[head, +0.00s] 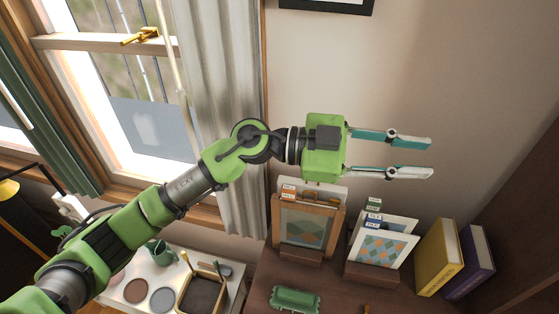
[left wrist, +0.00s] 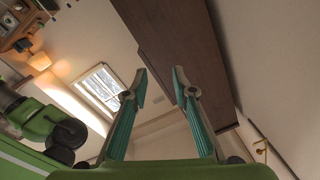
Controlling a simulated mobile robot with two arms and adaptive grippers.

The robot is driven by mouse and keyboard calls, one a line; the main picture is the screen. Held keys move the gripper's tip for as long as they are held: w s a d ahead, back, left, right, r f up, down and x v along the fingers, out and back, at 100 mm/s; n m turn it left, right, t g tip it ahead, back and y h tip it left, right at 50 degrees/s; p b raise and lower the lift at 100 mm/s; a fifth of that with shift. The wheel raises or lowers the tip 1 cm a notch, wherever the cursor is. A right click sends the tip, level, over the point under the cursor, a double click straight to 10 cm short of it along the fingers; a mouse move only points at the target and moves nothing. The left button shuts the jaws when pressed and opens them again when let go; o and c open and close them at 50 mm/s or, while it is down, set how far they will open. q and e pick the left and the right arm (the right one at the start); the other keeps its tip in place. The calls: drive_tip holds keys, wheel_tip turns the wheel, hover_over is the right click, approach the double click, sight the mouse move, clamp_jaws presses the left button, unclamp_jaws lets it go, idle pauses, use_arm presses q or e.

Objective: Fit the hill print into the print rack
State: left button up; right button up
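My left gripper (head: 430,158) is open and empty, held in the air above and behind the brown desk top. Its two spread fingers also show in the left wrist view (left wrist: 160,85) with nothing between them. A wood-framed print with green and brown hill-like shapes (head: 303,229) stands upright in a wooden holder at the back left of the desk, below the gripper; it looks like the hill print. To its right, a wooden rack (head: 371,273) holds several white-edged prints, the front one with a diamond pattern (head: 381,246). Labelled tabs stick up behind both. My right gripper is not visible.
A yellow book (head: 440,257) and a purple book (head: 473,262) stand right of the rack. A green object (head: 295,299) lies at the desk's front. A pale side table (head: 137,267) with paint discs and a tray is at left. A window and curtain (head: 222,100) are behind my arm.

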use_arm(q)
drive_tip(key=w+a+f+y, duration=0.2)
drive_tip(key=a+f+y, duration=0.2)
drive_tip(key=f+y, duration=0.3)
drive_tip(key=n+t+y, duration=0.2)
drive_tip(key=n+y, duration=0.2)
drive_tip(key=y, duration=0.4)
approach(288, 187)
drive_tip(key=f, duration=0.2)
drive_tip(key=shift+d+b+x, duration=0.2)
drive_tip(key=shift+b+x, duration=2.55)
drive_tip(key=shift+x, duration=1.85)
drive_tip(key=shift+s+r, duration=0.1)
clamp_jaws()
